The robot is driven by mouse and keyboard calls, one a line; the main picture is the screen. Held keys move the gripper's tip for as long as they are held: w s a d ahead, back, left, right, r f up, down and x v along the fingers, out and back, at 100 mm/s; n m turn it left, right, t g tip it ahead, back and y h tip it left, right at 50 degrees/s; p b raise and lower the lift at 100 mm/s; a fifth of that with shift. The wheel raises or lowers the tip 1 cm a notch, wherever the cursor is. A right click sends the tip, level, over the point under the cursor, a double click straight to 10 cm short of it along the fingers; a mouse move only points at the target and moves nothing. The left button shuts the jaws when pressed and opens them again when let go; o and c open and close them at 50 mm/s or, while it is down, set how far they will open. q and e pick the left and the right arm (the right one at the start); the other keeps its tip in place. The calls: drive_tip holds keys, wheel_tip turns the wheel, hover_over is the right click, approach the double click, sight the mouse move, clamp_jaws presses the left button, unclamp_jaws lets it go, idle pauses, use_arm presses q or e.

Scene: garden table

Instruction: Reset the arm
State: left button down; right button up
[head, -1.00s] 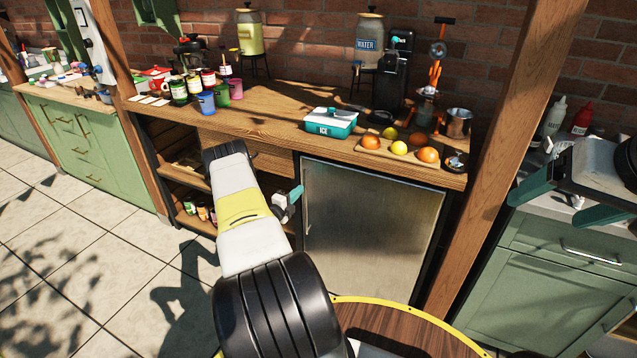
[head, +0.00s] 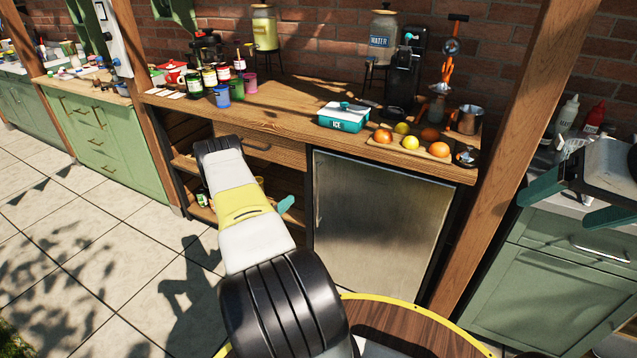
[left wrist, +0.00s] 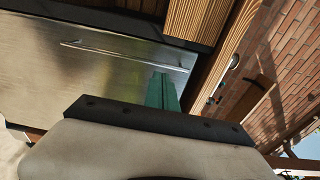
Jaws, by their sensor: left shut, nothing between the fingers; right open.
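My left arm reaches forward from the bottom of the head view. My left gripper (head: 286,204) is mostly hidden behind that arm; one teal fingertip shows in front of the open shelves, left of the metal fridge door. In the left wrist view the left gripper's teal fingers (left wrist: 161,90) are together and empty, with the fridge door behind them. My right gripper (head: 575,205) is at the right edge of the head view, its teal fingers wide apart and empty, in front of the green cabinet.
The wooden counter (head: 285,112) holds a teal ice box (head: 343,121), several fruits on a board (head: 397,147), jars and cups. The fridge door (head: 378,220) is closed below. A wooden post (head: 510,150) stands between the counter and the right green cabinet (head: 565,265). A round wooden top (head: 415,328) is at the bottom.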

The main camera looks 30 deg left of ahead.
use_arm(q)
drive_tip(key=w+r+n+g+y, duration=0.1)
drive_tip(key=w+r+n+g, duration=0.1)
drive_tip(key=w+r, duration=0.5)
drive_tip(key=w+r+n+g+y, duration=0.15)
drive_tip(key=w+r, duration=0.25)
drive_tip(key=r, duration=0.8)
drive_tip(key=s+d+r+n+g+y, duration=0.15)
drive_tip(key=d+r+n, duration=0.55)
drive_tip(key=r, duration=0.8)
drive_tip(key=s+d+r+n+g, duration=0.3)
drive_tip(key=s+d+r+n, duration=0.1)
drive_tip(key=s+d+r, duration=0.75)
drive_tip(key=s+d+n+g+h, duration=0.1)
drive_tip(key=s+d, duration=0.4)
drive_tip(key=s, duration=0.3)
drive_tip(key=s+d+f+n+g+h, duration=0.1)
drive_tip(key=s+d+h, duration=0.1)
drive_tip(key=s+d, duration=0.3)
drive_tip(key=s+d+n+g+h, duration=0.1)
drive_tip(key=s+d, duration=0.5)
drive_tip(key=s, duration=0.6)
drive_tip(key=shift+s+f+n+g, duration=0.15)
drive_tip(key=shift+n+g, duration=0.25)
drive_tip(key=shift+n, duration=0.15)
